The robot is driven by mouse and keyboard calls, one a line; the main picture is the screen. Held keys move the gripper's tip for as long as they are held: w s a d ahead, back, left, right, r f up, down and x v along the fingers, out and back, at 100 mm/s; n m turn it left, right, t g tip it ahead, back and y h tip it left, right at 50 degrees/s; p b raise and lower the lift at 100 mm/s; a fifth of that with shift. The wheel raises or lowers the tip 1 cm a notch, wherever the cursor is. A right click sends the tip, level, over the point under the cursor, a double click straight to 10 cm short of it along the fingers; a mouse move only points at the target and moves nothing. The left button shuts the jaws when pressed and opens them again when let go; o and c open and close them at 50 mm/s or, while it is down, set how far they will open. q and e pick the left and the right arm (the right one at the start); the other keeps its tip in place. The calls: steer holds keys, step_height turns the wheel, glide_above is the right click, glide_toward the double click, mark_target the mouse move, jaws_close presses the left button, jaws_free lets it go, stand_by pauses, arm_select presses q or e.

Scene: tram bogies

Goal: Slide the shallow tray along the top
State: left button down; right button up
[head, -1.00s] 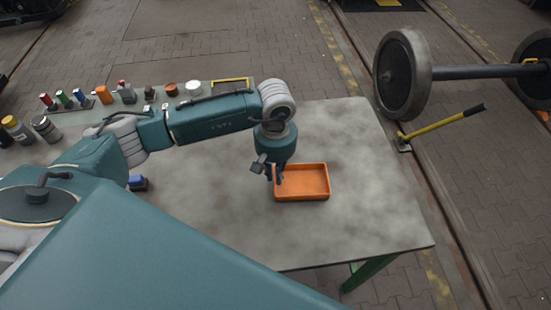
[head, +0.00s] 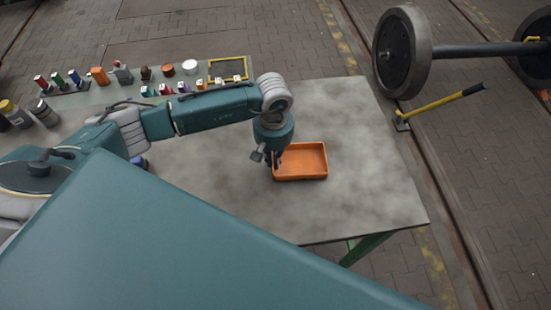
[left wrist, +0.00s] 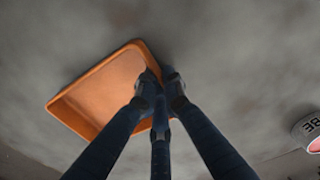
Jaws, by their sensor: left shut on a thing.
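The shallow orange tray (head: 312,163) lies on the grey tabletop, right of my left gripper (head: 275,158) in the head view. My left gripper points down and is shut on the tray's left wall. In the left wrist view the tray (left wrist: 105,88) lies to the left, and the dark fingers (left wrist: 161,85) close over its right-hand wall. The fingers hide part of that wall. The tray looks flat on the top and empty. My right gripper is not in view.
The grey table (head: 370,190) is clear around the tray, with its edge to the right and front. A wheelset (head: 402,52) and yellow lever (head: 440,103) are beyond the right edge.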

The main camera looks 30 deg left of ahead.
mark_target(277, 180)
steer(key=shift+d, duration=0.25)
arm_select(q)
steer(key=shift+s+d, duration=0.3)
steer(key=shift+s, duration=0.05)
steer(key=shift+s+d+p, duration=0.2)
steer(key=shift+s+d, duration=0.45)
steer(key=shift+s, duration=0.2)
steer(key=shift+s+d+p, duration=0.2)
steer(key=shift+s+d, duration=0.4)
steer(key=shift+s, duration=0.25)
steer(key=shift+s+d, duration=0.55)
steer(key=shift+s, duration=0.25)
steer(key=shift+s+d, duration=0.55)
steer(key=shift+s, duration=0.2)
steer(key=shift+s+d, duration=0.9)
steer(key=shift+s, duration=0.3)
steer(key=shift+s+d, duration=0.85)
steer(key=shift+s, duration=0.35)
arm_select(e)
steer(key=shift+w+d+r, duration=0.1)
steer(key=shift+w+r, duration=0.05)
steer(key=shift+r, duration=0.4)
arm_select(q)
steer(key=c, duration=1.8)
jaws_free()
